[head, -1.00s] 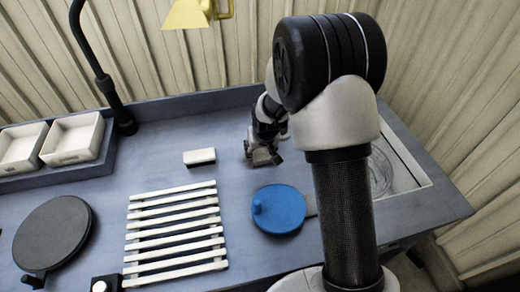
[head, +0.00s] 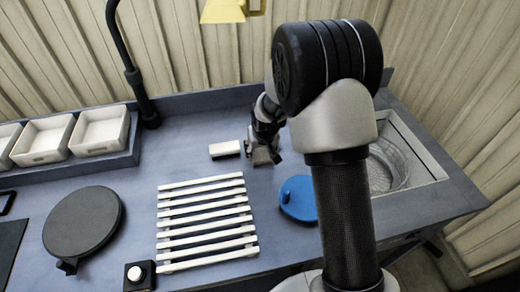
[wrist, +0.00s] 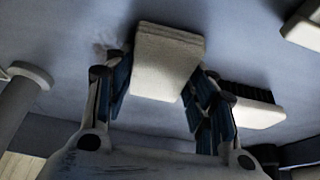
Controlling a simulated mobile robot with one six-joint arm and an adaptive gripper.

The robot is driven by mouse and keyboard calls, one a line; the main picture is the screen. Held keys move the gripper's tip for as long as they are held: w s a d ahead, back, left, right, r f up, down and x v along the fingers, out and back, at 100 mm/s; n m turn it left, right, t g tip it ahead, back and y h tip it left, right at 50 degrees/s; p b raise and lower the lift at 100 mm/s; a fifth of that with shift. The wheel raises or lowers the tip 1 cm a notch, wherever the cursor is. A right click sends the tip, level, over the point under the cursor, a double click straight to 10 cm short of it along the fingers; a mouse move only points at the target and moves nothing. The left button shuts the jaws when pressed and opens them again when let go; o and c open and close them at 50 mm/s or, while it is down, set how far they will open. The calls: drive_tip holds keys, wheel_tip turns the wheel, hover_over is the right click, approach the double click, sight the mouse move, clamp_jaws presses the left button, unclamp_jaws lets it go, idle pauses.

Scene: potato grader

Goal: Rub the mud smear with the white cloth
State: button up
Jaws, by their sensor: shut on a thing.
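My gripper (wrist: 163,92) is shut on the white cloth (wrist: 168,52), a thick pale pad between its two blue-lined fingers in the wrist view. In the head view my gripper (head: 264,158) is low over the grey-blue bench, just right of a white block. The cloth cannot be made out there. A faint, blurred mark (wrist: 104,46) shows on the bench left of the cloth in the wrist view; I cannot tell whether it is the mud smear. No clear smear shows in the head view. I cannot tell whether the cloth touches the bench.
The white block (head: 224,148) stands close to my gripper; a white-backed brush with dark bristles (wrist: 250,104) shows in the wrist view. A slatted white rack (head: 206,220), a blue disc (head: 298,199), a dark round plate (head: 82,222) and white bins (head: 100,130) are around. A black lamp post (head: 140,95) rises behind.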

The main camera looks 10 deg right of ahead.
sight(262, 151)
drive_tip(key=r, duration=0.1)
drive_tip(key=r+p, duration=0.1)
drive_tip(key=r, duration=0.2)
drive_tip(key=shift+d, duration=0.35)
drive_tip(key=shift+a+r+p, duration=0.15)
drive_tip(key=shift+r+p, duration=0.5)
drive_tip(key=shift+p, duration=0.05)
drive_tip(key=shift+r+p, duration=0.85)
drive_tip(key=shift+r, duration=0.5)
